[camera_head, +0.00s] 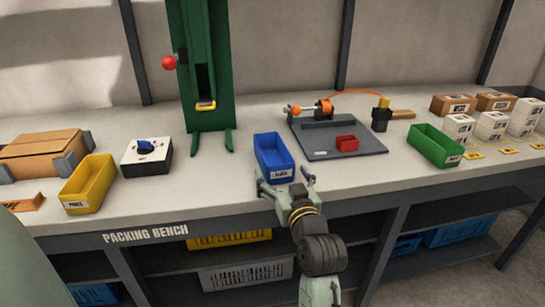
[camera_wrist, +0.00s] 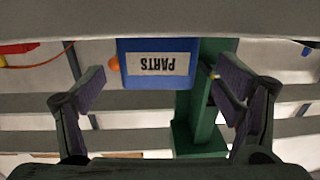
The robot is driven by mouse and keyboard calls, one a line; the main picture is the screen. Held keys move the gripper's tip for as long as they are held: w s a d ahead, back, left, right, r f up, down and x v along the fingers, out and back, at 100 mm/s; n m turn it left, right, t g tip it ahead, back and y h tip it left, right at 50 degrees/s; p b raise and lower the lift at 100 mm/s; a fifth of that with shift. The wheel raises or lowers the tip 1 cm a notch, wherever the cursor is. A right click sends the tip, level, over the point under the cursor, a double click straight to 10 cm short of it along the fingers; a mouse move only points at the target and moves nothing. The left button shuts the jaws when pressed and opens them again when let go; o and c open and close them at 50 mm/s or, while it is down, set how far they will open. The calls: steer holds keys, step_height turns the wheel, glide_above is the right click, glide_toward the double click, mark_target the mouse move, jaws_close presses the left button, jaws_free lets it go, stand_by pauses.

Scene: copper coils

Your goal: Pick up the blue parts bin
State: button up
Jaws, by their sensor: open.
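The blue parts bin (camera_head: 272,158) stands on the packing bench near its front edge, left of the grey board. Its labelled front faces me. My gripper (camera_head: 286,184) is just in front of the bin, with one finger at each side of its front end. In the wrist view the picture is upside down, and the bin (camera_wrist: 155,95) with its PARTS label shows between the spread fingers of my gripper (camera_wrist: 160,82). The fingers are open and I see no contact with the bin.
A yellow bin (camera_head: 88,184) and a switch box (camera_head: 147,156) stand to the left. A green press (camera_head: 208,65) rises behind. The grey board (camera_head: 335,143) with a red tray (camera_head: 346,143) lies close to the right, and a green bin (camera_head: 435,145) stands farther right.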

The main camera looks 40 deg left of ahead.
mark_target(278, 161)
steer(key=p+x, duration=0.1)
steer(key=x, duration=0.1)
steer(key=r+p+x, duration=0.1)
steer(key=x, duration=0.1)
steer(key=shift+w+a, duration=0.2)
steer(key=shift+w+a+f, duration=0.15)
steer(key=shift+w+a, duration=0.05)
steer(key=shift+a, duration=0.05)
steer(key=c, duration=1.3)
